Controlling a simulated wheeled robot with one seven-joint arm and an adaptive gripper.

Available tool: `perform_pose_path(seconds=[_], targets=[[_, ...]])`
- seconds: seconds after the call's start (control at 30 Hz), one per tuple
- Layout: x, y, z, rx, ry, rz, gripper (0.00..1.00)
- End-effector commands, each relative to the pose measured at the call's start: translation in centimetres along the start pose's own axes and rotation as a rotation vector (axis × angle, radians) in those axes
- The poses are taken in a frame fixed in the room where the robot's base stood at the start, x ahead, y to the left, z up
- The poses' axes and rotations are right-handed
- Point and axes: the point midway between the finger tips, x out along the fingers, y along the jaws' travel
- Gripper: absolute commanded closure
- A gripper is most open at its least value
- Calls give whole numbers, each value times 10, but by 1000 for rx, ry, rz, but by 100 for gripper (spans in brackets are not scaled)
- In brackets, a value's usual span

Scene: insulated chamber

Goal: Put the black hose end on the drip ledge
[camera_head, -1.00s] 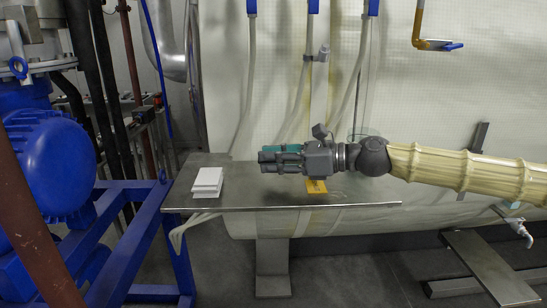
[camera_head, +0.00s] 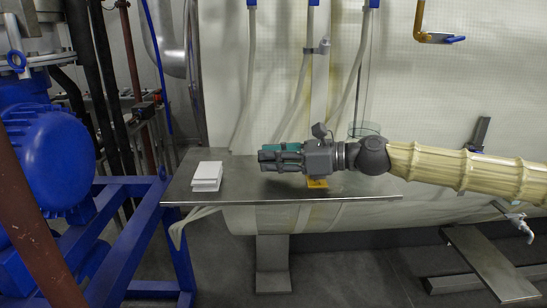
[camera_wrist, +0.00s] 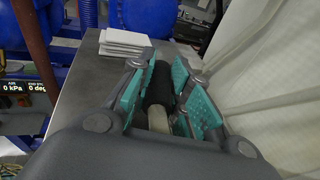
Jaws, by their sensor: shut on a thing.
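My gripper (camera_head: 264,157) reaches left over the steel table, its arm coming in from the right. In the wrist view, the gripper (camera_wrist: 165,72) has its teal pads on either side of the black hose end (camera_wrist: 160,85), a dark sleeve on a pale tube. The gripper is shut on it. In the head view the hose end is hidden by the fingers. A steel table top (camera_head: 225,190) lies below the gripper. A lower steel plate (camera_head: 492,262) sits at the right under a small tap. I cannot tell which surface is the drip ledge.
A stack of white blocks (camera_head: 207,176) lies on the table, left of my gripper. A yellow piece (camera_head: 317,183) lies below the wrist. A clear glass vessel (camera_head: 366,129) stands behind the arm. Blue machinery (camera_head: 45,165) stands at the left. Pale hoses (camera_head: 245,80) hang behind.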

Motion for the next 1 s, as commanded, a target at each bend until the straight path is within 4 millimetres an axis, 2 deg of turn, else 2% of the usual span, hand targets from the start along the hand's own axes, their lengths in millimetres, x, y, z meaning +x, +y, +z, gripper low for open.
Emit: perform_pose_path(seconds=[0.53,0.57,0.67,0.7,1.0], targets=[[1,0,-9,2,0,0,100],[1,0,-8,2,0,0,78],[1,0,-8,1,0,0,60],[1,0,-8,1,0,0,56],[0,0,-8,1,0,0,56]])
